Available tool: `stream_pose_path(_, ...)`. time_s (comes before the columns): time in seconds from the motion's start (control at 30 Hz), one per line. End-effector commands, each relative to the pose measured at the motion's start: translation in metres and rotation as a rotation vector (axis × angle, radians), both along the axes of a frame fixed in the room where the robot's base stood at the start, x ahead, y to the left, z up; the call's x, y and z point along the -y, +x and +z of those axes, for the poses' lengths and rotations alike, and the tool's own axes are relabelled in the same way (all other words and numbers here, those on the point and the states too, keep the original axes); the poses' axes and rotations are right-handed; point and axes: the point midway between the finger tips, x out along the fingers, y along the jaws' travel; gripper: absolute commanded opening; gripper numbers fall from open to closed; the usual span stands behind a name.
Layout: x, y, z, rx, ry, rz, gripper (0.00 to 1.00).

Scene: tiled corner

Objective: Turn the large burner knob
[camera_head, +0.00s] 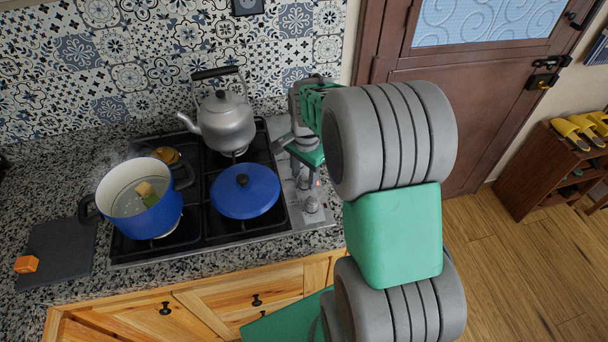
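The stove's knobs are on a metal strip along its right side. The front knob (312,203) shows clearly, and another knob (302,181) stands just behind it. I cannot tell which knob is the large one. My gripper (302,160) points down over the rear part of this strip, behind the two visible knobs. Its fingertips are small and partly hidden, so I cannot tell if they are open, shut or touching a knob. Any knob farther back is hidden by the gripper.
A grey kettle (224,122) stands on the back burner, close left of my gripper. A blue lid (245,191) lies in front of it. A steaming blue pot (164,215) is at the left.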

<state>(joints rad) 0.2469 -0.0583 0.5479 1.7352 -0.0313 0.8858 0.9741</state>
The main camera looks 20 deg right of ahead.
Motion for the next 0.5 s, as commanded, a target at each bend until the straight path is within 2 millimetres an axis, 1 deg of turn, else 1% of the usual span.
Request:
stream_pose_path(0.03, 0.000, 0.000, 0.000, -0.001, 0.001, 0.000, 0.51)
stream_pose_path(0.07, 0.000, 0.000, -0.001, -0.001, 0.001, 0.000, 0.53)
stream_pose_path(0.33, 0.000, -0.001, 0.001, -0.001, 0.001, 0.001, 0.53)
stream_pose_path(0.43, 0.000, 0.000, 0.013, 0.001, -0.001, 0.000, 0.53)
stream_pose_path(0.5, 0.001, -0.001, 0.027, 0.004, -0.001, 0.000, 0.53)
